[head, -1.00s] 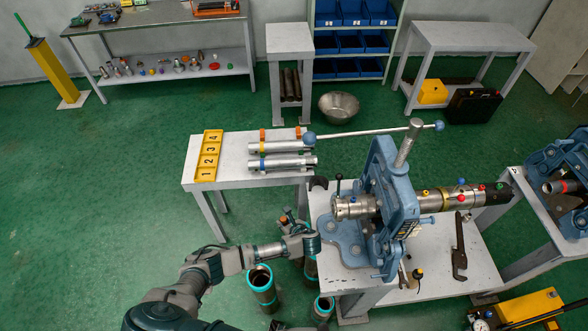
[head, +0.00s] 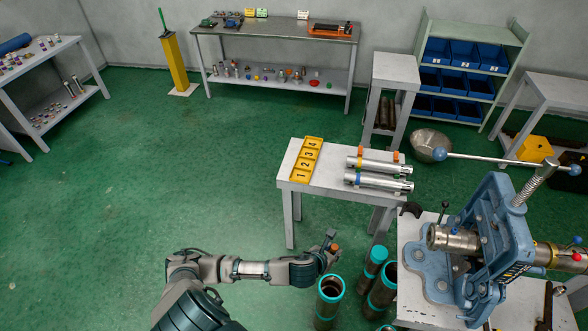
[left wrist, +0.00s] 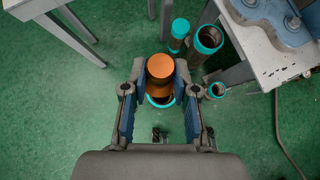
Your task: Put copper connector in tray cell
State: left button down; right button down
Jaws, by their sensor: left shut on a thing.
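My left gripper (head: 331,243) is shut on the copper connector (left wrist: 160,66), an orange-brown cylinder held between its fingertips in the left wrist view. In the head view only a small orange part of the connector (head: 335,249) shows at the gripper. They are in front of the small white table, above the floor. The yellow tray (head: 297,178) lies on that table's left end, its cells numbered 1 to 4. The cells look empty. The gripper is in front of the tray and a little to its right in the picture, apart from it. My right gripper is out of view.
Two steel cylinders (head: 378,181) lie right of the tray on the white table (head: 330,182). Pipes with teal rims (head: 330,288) stand on the floor below the gripper. A blue pipe vise (head: 490,245) stands at right. Floor left of the table is clear.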

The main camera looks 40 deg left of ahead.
aim_at(303, 163)
jog(key=k+j+z, duration=0.1)
jog(key=j, duration=0.3)
jog(key=k+j+z, duration=0.1)
jog(key=j, duration=0.3)
jog(key=k+j+z, duration=0.1)
jog(key=j, duration=0.25)
jog(key=k+j+z, duration=0.1)
jog(key=j, duration=0.25)
jog(key=i+j+z, duration=0.1)
jog(key=j, duration=0.25)
jog(key=i+j+z, duration=0.1)
jog(key=i+j, duration=0.15)
jog(key=j, duration=0.15)
jog(key=i+j+z, duration=0.1)
jog(key=j, duration=0.25)
jog(key=i+j+z, duration=0.1)
jog(key=j, duration=0.3)
jog(key=i+j, duration=0.25)
jog(key=i, duration=0.1)
